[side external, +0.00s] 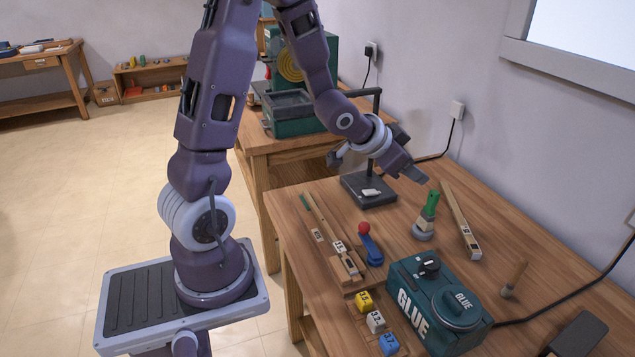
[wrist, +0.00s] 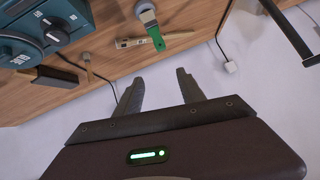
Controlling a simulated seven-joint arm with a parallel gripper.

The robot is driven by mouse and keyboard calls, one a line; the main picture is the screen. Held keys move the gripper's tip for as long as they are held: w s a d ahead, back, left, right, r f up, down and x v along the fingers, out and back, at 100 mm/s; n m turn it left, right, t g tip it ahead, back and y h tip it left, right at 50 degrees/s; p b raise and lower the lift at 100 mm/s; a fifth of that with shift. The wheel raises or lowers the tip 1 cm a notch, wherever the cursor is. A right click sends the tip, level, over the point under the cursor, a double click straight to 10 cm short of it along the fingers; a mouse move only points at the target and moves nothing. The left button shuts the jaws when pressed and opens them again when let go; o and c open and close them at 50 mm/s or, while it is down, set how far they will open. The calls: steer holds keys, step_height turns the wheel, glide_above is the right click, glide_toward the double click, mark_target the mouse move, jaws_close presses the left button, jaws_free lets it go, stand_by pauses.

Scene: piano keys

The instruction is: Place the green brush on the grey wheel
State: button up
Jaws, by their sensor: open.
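The green brush (side external: 431,204) stands roughly upright with its green handle up and its pale lower end down on the grey wheel (side external: 422,234). The grey wheel lies flat on the wooden table. In the wrist view the green brush (wrist: 156,38) points its handle toward my gripper (wrist: 158,86), with the grey wheel (wrist: 145,7) at its far end. My gripper (side external: 415,173) is open and empty, above and apart from the brush handle. The exact contact between brush and wheel is too small to make out.
A green glue machine (side external: 408,298) stands at the table's front. A red-knobbed blue lever (side external: 369,246), numbered blocks (side external: 376,321), wooden strips (side external: 461,225) and a small wooden-handled tool (side external: 514,278) lie around. A black stand (side external: 369,190) is at the back.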

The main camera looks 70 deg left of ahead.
steer(key=s+d+r+g, duration=0.1)
steer(key=s+d+r, duration=0.2)
steer(key=s, duration=0.5)
steer(key=s+d+r+g+h, duration=0.1)
steer(key=s+d+r+g, duration=0.1)
steer(key=s+d, duration=0.3)
steer(key=s+d+r+n+g, duration=0.1)
steer(key=s+d+r, duration=0.3)
steer(key=s, duration=0.9)
steer(key=shift+s+r+h, duration=0.25)
steer(key=shift+r+h, duration=0.05)
steer(key=shift+r, duration=0.2)
